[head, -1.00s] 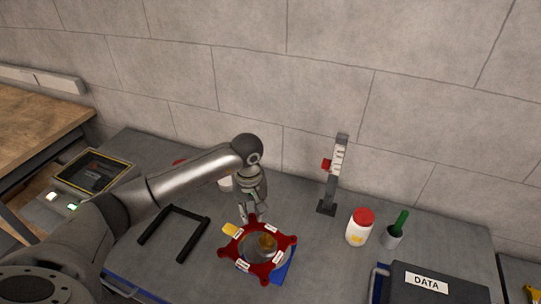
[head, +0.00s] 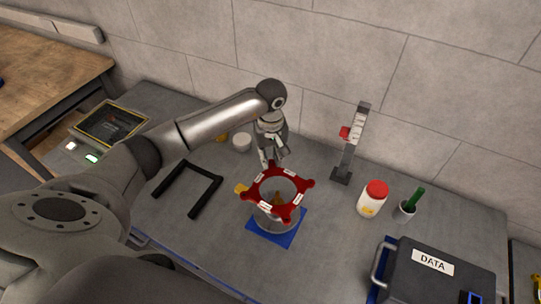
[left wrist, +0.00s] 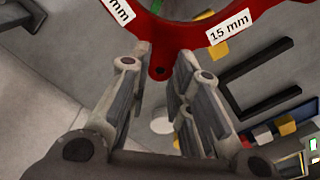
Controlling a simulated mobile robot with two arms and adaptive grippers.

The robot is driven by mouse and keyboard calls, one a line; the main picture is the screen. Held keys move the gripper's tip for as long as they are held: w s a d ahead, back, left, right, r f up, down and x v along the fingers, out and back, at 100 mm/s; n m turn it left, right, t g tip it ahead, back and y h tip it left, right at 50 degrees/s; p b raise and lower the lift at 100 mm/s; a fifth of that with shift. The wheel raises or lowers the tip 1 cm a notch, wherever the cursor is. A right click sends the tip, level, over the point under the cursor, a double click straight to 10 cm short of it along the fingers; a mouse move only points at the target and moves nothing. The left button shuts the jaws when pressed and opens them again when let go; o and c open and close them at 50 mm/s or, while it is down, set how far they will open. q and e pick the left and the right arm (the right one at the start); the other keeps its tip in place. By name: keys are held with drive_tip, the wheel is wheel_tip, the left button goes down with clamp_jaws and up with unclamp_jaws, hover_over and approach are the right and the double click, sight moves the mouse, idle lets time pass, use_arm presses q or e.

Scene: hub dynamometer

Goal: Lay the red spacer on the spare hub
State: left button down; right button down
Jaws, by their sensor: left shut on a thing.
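The red spacer (head: 302,204), a ring with several lobes and white labels, is held level by my left gripper (head: 271,163) at its back lobe. In the left wrist view the spacer (left wrist: 205,36) crosses the top, one lobe between the fingertips (left wrist: 163,62) of the left gripper; a label reads 15 mm. The spare hub (head: 281,222), a grey round piece, stands on a blue mat (head: 266,236) directly beneath the spacer. Its brownish middle shows through the ring. The spacer hides much of the hub, and I cannot tell whether they touch. My right gripper is out of view.
A black U-shaped frame (head: 205,198) lies to the left. A black DATA case (head: 440,281) sits at front right.

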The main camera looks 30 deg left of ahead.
use_arm(q)
drive_tip(key=shift+s+f, duration=0.1)
drive_tip(key=shift+f, duration=0.4)
drive_tip(key=shift+f+b, duration=0.35)
drive_tip(key=shift+f, duration=0.1)
drive_tip(key=shift+f+b, duration=0.6)
drive_tip(key=shift+f, duration=0.65)
drive_tip(key=shift+f+b, duration=1.1)
drive_tip(key=shift+f, duration=1.2)
drive_tip(key=shift+f+b, duration=0.45)
drive_tip(key=shift+b, duration=0.15)
drive_tip(key=c, duration=1.3)
unclamp_jaws()
